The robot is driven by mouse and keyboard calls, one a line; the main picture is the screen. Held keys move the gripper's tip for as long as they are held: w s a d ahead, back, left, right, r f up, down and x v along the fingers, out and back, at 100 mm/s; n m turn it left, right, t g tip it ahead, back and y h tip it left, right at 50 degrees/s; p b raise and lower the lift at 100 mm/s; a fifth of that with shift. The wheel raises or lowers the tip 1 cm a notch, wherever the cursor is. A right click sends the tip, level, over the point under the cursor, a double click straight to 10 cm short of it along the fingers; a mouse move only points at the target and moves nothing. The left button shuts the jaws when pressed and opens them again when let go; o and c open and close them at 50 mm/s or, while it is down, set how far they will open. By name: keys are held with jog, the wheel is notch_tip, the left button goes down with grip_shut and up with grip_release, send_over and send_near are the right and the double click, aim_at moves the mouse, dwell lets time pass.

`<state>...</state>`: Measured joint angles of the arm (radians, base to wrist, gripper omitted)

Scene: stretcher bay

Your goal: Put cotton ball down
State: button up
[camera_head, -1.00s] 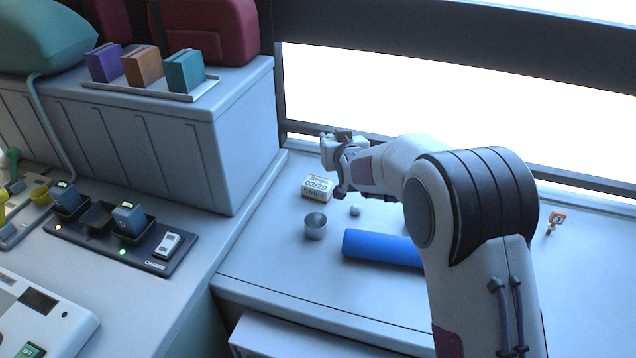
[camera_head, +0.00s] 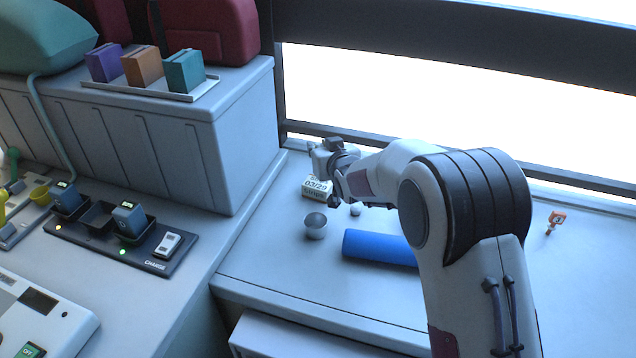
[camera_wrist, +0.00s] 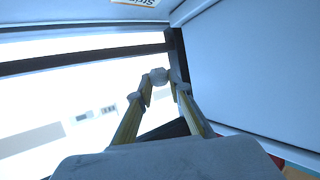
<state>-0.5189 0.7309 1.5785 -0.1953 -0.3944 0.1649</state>
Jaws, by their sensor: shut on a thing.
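A small whitish cotton ball (camera_wrist: 159,76) sits between the fingertips of my gripper (camera_wrist: 162,85) in the wrist view. The two yellowish fingers are shut on it. In the head view my gripper end (camera_head: 328,158) is above the back left part of the counter, next to the labelled box. The fingertips and the held ball cannot be made out there. Another small pale ball (camera_head: 355,211) lies on the counter, between the grey cup (camera_head: 315,226) and the blue roll (camera_head: 378,248).
The labelled box (camera_head: 317,188) stands behind the cup, partly covered by my gripper. A tall grey cabinet (camera_head: 235,150) borders the counter (camera_head: 270,265) on the left. A window rail runs behind. A small orange-tagged item (camera_head: 556,220) is far right. The counter's front left is clear.

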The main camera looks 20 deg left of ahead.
send_over(320, 186)
jog(key=shift+f, duration=3.1)
jog(key=shift+f, duration=1.9)
jog(key=shift+f, duration=0.1)
jog(key=o, duration=0.7)
